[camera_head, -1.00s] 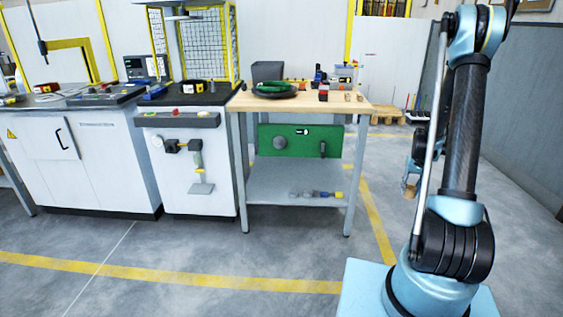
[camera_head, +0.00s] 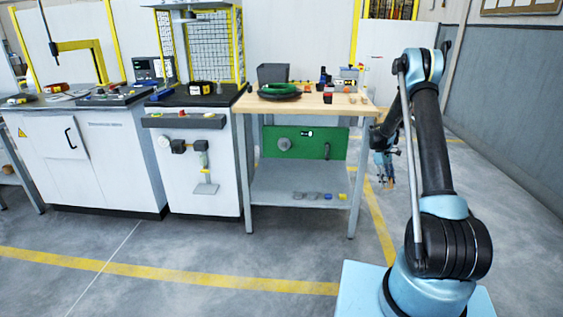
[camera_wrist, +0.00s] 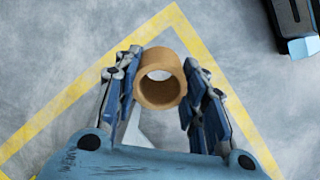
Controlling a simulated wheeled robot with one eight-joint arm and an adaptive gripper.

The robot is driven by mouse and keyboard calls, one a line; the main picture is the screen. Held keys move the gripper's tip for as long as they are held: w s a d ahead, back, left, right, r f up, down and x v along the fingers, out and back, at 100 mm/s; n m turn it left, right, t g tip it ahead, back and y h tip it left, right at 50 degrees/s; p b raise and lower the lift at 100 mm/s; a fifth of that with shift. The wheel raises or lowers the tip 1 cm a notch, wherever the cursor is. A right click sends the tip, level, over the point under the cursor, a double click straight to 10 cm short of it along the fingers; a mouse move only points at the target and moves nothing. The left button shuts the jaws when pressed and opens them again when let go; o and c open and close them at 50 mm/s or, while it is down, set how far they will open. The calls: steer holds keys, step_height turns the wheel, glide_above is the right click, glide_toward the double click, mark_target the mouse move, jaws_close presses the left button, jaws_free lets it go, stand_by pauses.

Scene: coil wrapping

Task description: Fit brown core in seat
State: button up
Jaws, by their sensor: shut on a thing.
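The brown core (camera_wrist: 159,95), a short hollow ring, sits between the two blue fingers of my gripper (camera_wrist: 158,84) in the wrist view. The fingers are shut on its sides, and its open bore faces the camera. In the head view my gripper (camera_head: 386,172) hangs over the floor, just right of the wooden-topped table (camera_head: 330,108). The core is too small there to make out clearly. I cannot tell which thing is the seat.
A green coil (camera_head: 279,87) lies on a dark disc on the table, near a grey bin (camera_head: 272,73) and several small items. A black-topped bench (camera_head: 203,98) stands left of the table. Open floor (camera_head: 200,250) with yellow lines lies in front.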

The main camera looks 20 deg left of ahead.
steer(key=w+a+n+t+h, duration=0.2)
steer(key=w+a+n, duration=0.1)
steer(key=a+n, duration=0.3)
steer(key=w+a+n+t+h, duration=0.2)
steer(key=w+a+n+h, duration=0.1)
steer(key=a, duration=0.5)
steer(key=n+t+y, duration=1.3)
steer(key=n+t, duration=0.3)
steer(key=n, duration=0.3)
glide_toward(283, 148)
steer(key=s, duration=0.1)
steer(key=shift+s+d+f, duration=0.2)
steer(key=shift+s+d, duration=0.05)
steer(key=shift+s+r, duration=0.1)
steer(key=shift+s, duration=0.05)
steer(key=shift+x, duration=2.95)
steer(key=shift+x, duration=3.1)
